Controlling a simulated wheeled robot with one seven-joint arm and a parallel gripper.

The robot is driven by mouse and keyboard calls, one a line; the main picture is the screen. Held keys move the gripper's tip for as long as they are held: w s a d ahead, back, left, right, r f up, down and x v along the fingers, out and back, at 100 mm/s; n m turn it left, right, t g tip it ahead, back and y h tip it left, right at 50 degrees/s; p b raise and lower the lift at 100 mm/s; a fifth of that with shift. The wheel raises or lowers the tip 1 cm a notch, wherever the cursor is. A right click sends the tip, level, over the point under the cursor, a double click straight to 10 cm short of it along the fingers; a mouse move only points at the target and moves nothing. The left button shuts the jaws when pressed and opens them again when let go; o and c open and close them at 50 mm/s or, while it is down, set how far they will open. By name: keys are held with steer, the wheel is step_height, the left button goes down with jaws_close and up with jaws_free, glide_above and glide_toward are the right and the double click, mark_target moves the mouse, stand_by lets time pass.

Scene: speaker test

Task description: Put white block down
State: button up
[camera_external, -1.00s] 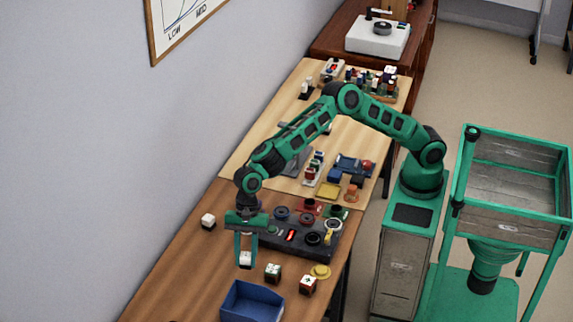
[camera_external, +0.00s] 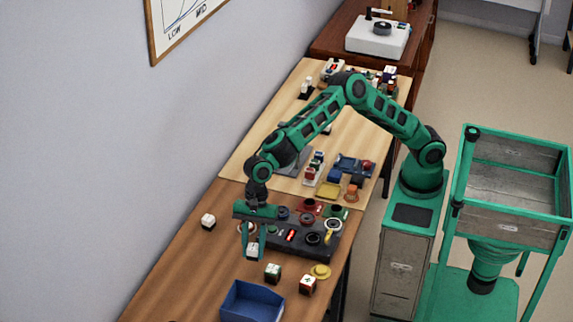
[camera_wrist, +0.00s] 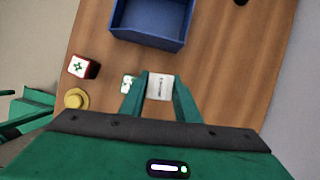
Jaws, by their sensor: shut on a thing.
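My gripper (camera_external: 253,256) is shut on a white block (camera_external: 252,250) above the brown table, beside the dark control panel. In the wrist view, the white block (camera_wrist: 160,87) sits between the two green fingers, with a plain pale face and faint marks. Whether it touches the table cannot be told. A second white-topped block (camera_external: 208,221) stands to the left near the wall. Two more marked blocks stand in front, one white and dark (camera_external: 272,273) and one white and red-brown (camera_external: 308,285).
An open blue bin (camera_external: 235,304) stands at the table's near end; it also shows in the wrist view (camera_wrist: 150,38). A yellow knob-like piece (camera_external: 320,271) sits near the right edge. The dark panel (camera_external: 318,252) carries several round parts. Bare table lies left of my gripper.

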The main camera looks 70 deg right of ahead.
steer(key=w+d+m+t, duration=0.1)
steer(key=w+d+m, duration=0.2)
steer(key=w+d, duration=0.8)
steer(key=w+d+m+t, duration=0.15)
steer(key=w+d, duration=0.45)
steer(key=d, duration=0.9)
steer(key=w+d+m+t, duration=0.1)
steer(key=w+d+m, duration=0.2)
steer(key=w+d, duration=0.8)
steer(key=s+d+m+t+h, duration=0.15)
steer(key=d+m, duration=0.25)
steer(key=d, duration=1.8)
steer(key=s+d+m+h, duration=0.15)
steer(key=d+m, duration=0.25)
steer(key=d, duration=1.8)
steer(key=d+f, duration=0.2)
steer(key=d, duration=0.1)
steer(key=w+d+f, duration=0.1)
steer(key=d+f, duration=0.1)
steer(key=d, duration=0.2)
steer(key=d+f, duration=0.2)
steer(key=d, duration=0.1)
steer(key=shift+w+d+f, duration=0.15)
steer(key=shift+w+f, duration=0.1)
steer(key=shift+w+d+f+n, duration=0.1)
steer(key=shift+d+f+n, duration=0.15)
steer(key=shift+d, duration=0.15)
steer(key=shift+f, duration=2)
